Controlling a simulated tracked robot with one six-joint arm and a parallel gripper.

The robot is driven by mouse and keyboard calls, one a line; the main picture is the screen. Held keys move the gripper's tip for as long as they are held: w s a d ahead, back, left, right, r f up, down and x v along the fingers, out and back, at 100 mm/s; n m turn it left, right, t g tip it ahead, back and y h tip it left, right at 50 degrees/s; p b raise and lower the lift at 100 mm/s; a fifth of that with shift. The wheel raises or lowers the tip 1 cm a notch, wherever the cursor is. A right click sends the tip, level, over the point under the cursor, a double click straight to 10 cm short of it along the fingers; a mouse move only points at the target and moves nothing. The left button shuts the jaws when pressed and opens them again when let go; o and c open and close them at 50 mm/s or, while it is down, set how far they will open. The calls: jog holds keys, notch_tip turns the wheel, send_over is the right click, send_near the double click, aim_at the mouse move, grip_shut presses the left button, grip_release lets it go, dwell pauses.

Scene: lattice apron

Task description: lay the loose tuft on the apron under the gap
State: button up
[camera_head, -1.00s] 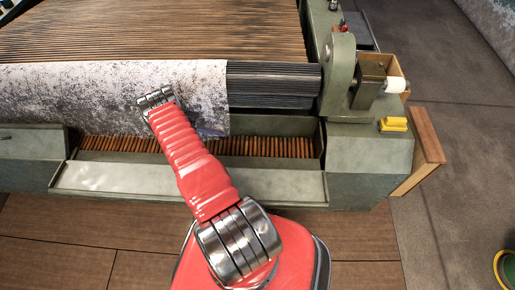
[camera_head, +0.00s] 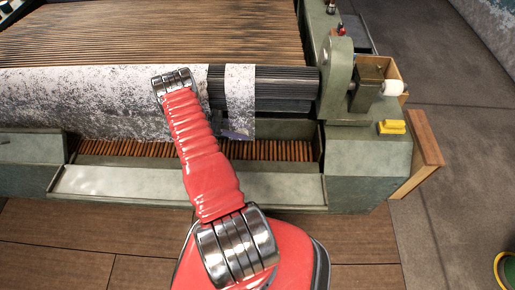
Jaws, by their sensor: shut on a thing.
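Only my red arm shows, reaching up over the front of the machine; it ends in a ringed metal joint. My jaws are hidden, so what they hold does not show. Below the grooved dark roller (camera_head: 285,92) runs the brown slatted apron (camera_head: 275,150). A mottled white-grey sheet (camera_head: 90,95) lies over the roller's left part. A dark gap (camera_head: 216,88) parts it from a narrow mottled strip (camera_head: 240,90) on the right. I cannot tell whether this strip is the loose tuft. A small dark purplish patch (camera_head: 237,133) shows at its lower end.
A pale metal tray ledge (camera_head: 120,182) runs along the machine's front. The green end housing (camera_head: 370,160) stands on the right, with a yellow block (camera_head: 392,127) on it and a wooden panel (camera_head: 428,145) beside it.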

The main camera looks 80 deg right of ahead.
jog(key=s+d, duration=0.1)
jog(key=s, duration=0.6)
send_over(258, 151)
jog(key=shift+w+f, duration=0.1)
jog(key=shift+f, duration=3.9)
jog(key=shift+f, duration=0.15)
jog(key=shift+f, duration=1.9)
jog(key=o, duration=0.7)
jog(key=shift+f, duration=0.1)
jog(key=o, duration=0.5)
jog(key=shift+c, duration=0.2)
